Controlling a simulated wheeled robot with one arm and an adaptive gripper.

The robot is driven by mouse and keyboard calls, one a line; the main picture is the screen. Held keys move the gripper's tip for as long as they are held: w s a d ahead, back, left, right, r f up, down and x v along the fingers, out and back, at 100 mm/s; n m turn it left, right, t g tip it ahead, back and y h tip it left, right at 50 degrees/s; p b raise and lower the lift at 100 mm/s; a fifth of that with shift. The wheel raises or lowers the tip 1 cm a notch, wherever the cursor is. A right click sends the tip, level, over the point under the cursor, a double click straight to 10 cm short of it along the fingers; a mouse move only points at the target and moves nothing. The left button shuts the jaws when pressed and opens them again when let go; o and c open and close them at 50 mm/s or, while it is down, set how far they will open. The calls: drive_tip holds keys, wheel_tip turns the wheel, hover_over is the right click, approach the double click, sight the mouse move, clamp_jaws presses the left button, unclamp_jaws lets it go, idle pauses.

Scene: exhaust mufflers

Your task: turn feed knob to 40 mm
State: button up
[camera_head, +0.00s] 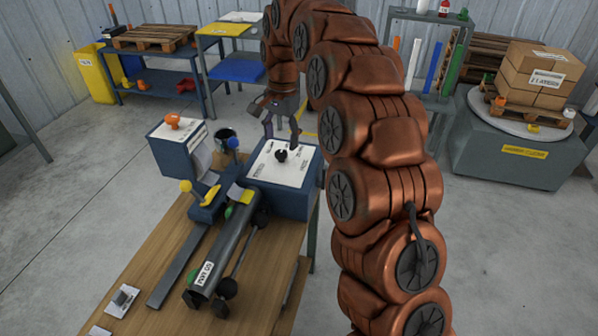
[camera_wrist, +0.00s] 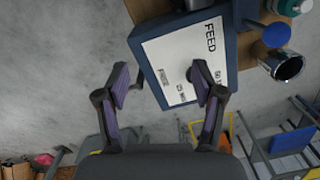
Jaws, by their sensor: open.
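The feed knob (camera_head: 282,155) is a small black knob on the white top plate (camera_head: 263,175) of a blue box on the bench. In the wrist view the plate (camera_wrist: 165,52) reads FEED, with smaller marks that are hard to read. My gripper (camera_head: 281,137) points down just above the plate, close to the knob, with its fingers apart. In the wrist view my gripper (camera_wrist: 160,82) is open with nothing between its purple pads. The right finger overlaps the plate and the left finger is off its edge. I cannot make out the knob apart from the right finger there, nor its setting.
A dark pipe (camera_head: 222,250) lies along the wooden bench (camera_head: 150,260) in front of the box. A yellow-knobbed lever (camera_head: 186,186), a blue knob (camera_head: 234,144) and a dark cup (camera_head: 225,139) stand left of the box.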

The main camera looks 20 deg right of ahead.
drive_tip(key=s+r+n+b, duration=0.1)
drive_tip(key=s+n, duration=0.3)
drive_tip(key=s, duration=1.1)
drive_tip(key=shift+s+r+n, duration=0.3)
drive_tip(key=shift+r, duration=0.1)
drive_tip(key=s+d+f+n, duration=0.1)
drive_tip(key=s+f+n, duration=0.1)
drive_tip(key=s, duration=1.1)
drive_tip(key=s+d+f+n+g, duration=0.1)
drive_tip(key=s+d+f+n, duration=0.1)
drive_tip(key=s, duration=1.1)
wheel_tip(320, 180, down, 2)
drive_tip(key=shift+s+f+n+h, duration=0.1)
drive_tip(key=shift+s+n+h, duration=0.3)
drive_tip(key=shift+n, duration=0.3)
drive_tip(key=shift+c, duration=0.3)
